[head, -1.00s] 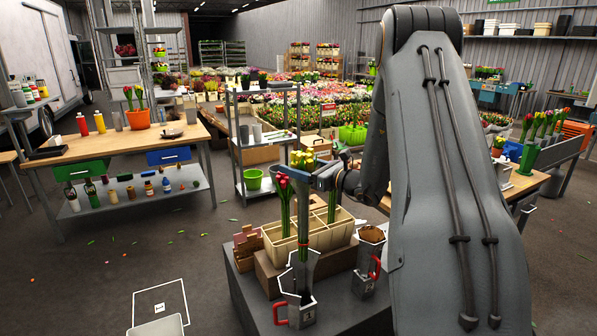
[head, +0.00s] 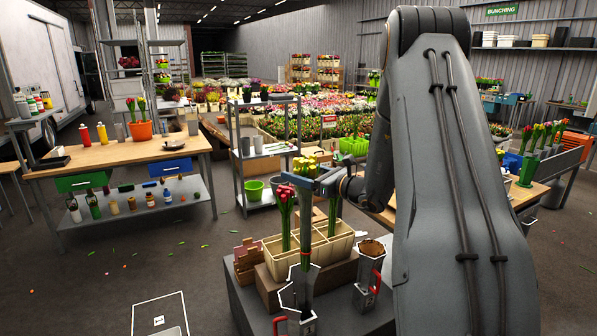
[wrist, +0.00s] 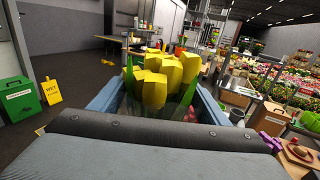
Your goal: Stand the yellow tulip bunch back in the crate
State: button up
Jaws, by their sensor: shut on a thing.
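The yellow tulip bunch (head: 306,168) is upright in my gripper (head: 318,181), which is shut around it just below the blooms. In the wrist view the yellow blooms (wrist: 162,78) rise between my blue fingers (wrist: 160,108). The stems hang down in front of the pale crate (head: 340,248). Their lower ends overlap the mouth of a grey metal jug (head: 299,300) with a red handle; I cannot tell whether they are inside it. The divided crate holds a red tulip bunch (head: 286,205) at its left and green stems (head: 335,215) whose tops my gripper hides.
A second grey jug (head: 370,272) with a red handle stands right of the crate, on the same dark stand (head: 247,300). A brick-coloured block (head: 246,258) is at the left. A wooden workbench (head: 110,156) stands further left. Floor between is mostly clear.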

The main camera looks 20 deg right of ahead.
jog(key=s, duration=1.2)
jog(key=shift+s+d+p, duration=0.2)
jog(key=shift+s+p, duration=0.1)
jog(key=shift+p, duration=0.05)
dwell(0.4)
